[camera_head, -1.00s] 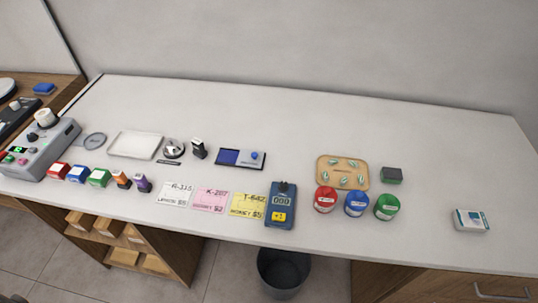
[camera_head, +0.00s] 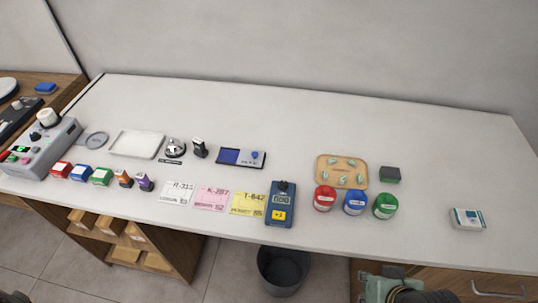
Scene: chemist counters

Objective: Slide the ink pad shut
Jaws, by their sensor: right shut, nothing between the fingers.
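The ink pad (camera_head: 229,157) is a flat dark tray on the counter, left of the picture's middle. Its blue inked surface shows in the left half. A grey lid with a blue knob (camera_head: 254,155) covers the right part, so the pad stands open. My right gripper (camera_head: 394,272) shows at the bottom edge, right of middle, in front of the counter and far from the ink pad. It is shut and empty, and only partly in the picture.
Near the ink pad are a black stamp (camera_head: 199,147), a bell (camera_head: 174,148), paper tickets (camera_head: 210,198) and a blue handheld device (camera_head: 280,204). Red, blue and green jars (camera_head: 355,202) stand before a wooden tray (camera_head: 341,160). The counter behind the ink pad is clear.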

